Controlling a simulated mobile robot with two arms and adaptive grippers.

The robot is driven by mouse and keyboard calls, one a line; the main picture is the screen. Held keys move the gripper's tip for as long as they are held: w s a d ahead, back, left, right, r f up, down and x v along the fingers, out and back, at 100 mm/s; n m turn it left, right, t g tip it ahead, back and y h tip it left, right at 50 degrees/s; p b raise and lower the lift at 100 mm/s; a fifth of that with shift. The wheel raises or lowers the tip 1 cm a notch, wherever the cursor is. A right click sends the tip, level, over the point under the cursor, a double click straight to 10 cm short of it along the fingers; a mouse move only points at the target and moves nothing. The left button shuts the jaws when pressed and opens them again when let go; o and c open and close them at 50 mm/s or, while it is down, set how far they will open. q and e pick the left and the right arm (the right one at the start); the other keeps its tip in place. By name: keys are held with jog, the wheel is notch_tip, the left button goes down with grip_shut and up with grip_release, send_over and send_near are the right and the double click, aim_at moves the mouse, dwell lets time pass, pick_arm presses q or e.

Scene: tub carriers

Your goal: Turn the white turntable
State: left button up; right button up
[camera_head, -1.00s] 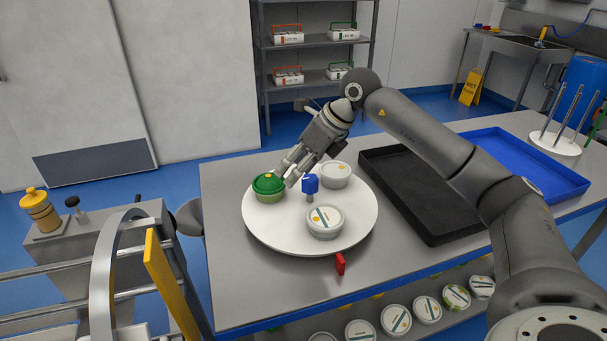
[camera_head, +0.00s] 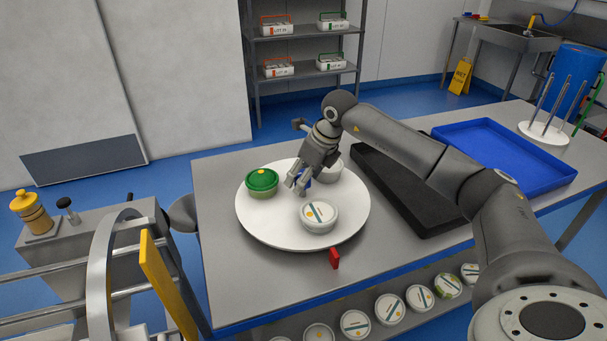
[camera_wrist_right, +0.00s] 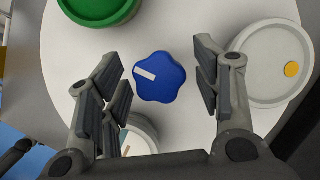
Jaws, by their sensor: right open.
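The white turntable (camera_head: 262,229) lies on the grey table and carries a green-lidded tub (camera_head: 262,181) at its left, a white tub (camera_head: 319,215) at its front and another white tub (camera_head: 331,170) at its back right. A blue lobed knob (camera_wrist_right: 160,77) with a white mark stands at its middle. My right gripper (camera_head: 298,185) is over the knob. In the right wrist view its open fingers (camera_wrist_right: 163,88) are on either side of the knob, with gaps showing. In the head view the gripper mostly hides the knob. My left gripper is not in view.
A red marker (camera_head: 334,258) stands at the turntable's front edge. A black tray (camera_head: 432,222) and a blue tray (camera_head: 500,165) lie to the right. Several tubs sit on the shelf below. The table's front left is clear.

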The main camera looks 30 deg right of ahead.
jog(key=shift+f, duration=0.15)
jog(key=shift+c, duration=0.4)
grip_shut()
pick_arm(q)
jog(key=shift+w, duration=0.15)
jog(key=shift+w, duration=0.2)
pick_arm(e)
jog(key=shift+w+a, duration=0.1)
